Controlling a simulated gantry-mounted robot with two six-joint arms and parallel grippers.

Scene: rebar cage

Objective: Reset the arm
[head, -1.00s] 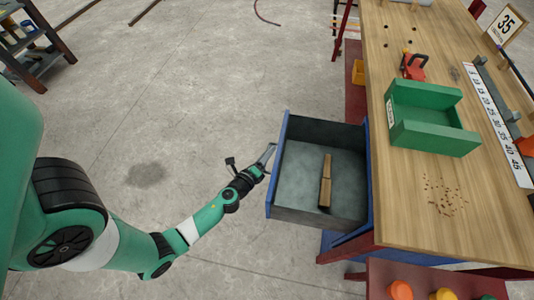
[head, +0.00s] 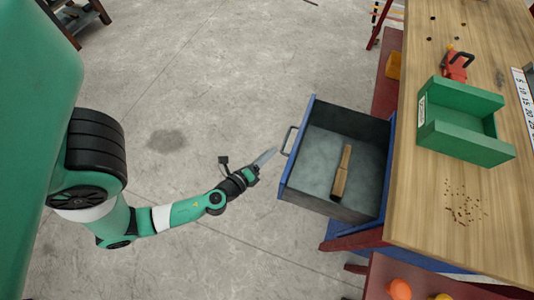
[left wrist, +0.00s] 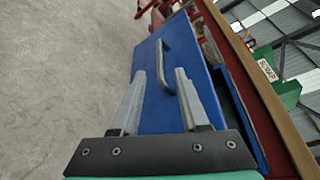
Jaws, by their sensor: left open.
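My left gripper (head: 265,158) is to the left of the open drawer, apart from its handle (head: 289,140). In the left wrist view the gripper (left wrist: 160,95) is open and empty, its two fingers spread. The drawer's blue front and handle (left wrist: 165,68) show beyond the fingertips there. The drawer (head: 310,190) is pulled out from the workbench, and a wooden-looking block (head: 342,172) lies inside it. My right gripper is in neither view.
The wooden workbench (head: 420,215) stands on the right with a green open bin (head: 465,148), a red tool (head: 457,66) and brown crumbs on top. Orange and yellow round objects (head: 400,289) sit on a low red shelf at the bottom. The concrete floor (head: 200,80) left of the drawer is clear.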

